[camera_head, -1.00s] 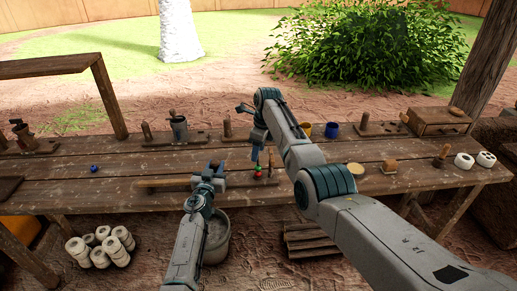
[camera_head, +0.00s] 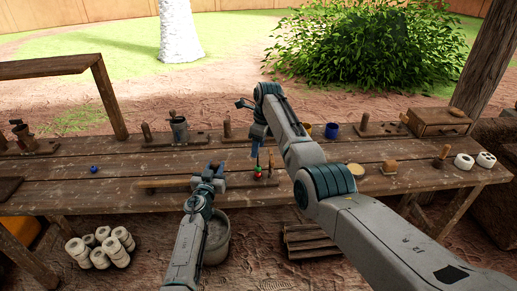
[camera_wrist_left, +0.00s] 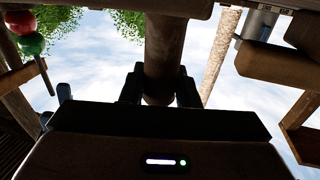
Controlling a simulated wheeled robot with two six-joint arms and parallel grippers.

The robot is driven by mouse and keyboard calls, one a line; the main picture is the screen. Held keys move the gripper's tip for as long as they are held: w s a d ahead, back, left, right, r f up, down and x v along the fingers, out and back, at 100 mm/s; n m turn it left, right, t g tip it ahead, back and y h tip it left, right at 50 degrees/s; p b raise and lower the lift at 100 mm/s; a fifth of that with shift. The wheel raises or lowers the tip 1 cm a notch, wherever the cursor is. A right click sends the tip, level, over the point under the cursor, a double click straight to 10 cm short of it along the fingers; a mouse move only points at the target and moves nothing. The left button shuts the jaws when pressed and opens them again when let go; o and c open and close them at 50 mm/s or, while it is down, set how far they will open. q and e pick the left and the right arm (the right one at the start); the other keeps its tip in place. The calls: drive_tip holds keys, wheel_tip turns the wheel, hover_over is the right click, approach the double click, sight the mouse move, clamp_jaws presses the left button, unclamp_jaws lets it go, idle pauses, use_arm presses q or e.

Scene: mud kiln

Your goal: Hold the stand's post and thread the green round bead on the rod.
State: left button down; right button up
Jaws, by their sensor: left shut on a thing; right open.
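My left gripper (camera_head: 214,170) is shut on the stand's post. In the left wrist view the brown post (camera_wrist_left: 165,45) stands between its fingers (camera_wrist_left: 160,90). The green round bead (camera_head: 258,169) is around the rod, just above a red bead (camera_head: 258,176). The left wrist view shows them upside down: the green bead (camera_wrist_left: 32,43) next to the red bead (camera_wrist_left: 19,22), with the bare rod (camera_wrist_left: 45,78) running out beyond the green one. My right gripper (camera_head: 256,147) is open above the beads, apart from them; its fingers are small and partly hidden.
A blue bead (camera_head: 93,168) lies on the left of the wooden table (camera_head: 100,190). A wooden bar (camera_head: 160,183) lies near the front edge. Tool stands and a blue cup (camera_head: 332,130) line the back.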

drive_tip(key=shift+r, duration=2.05)
use_arm(q)
drive_tip(key=c, duration=1)
unclamp_jaws()
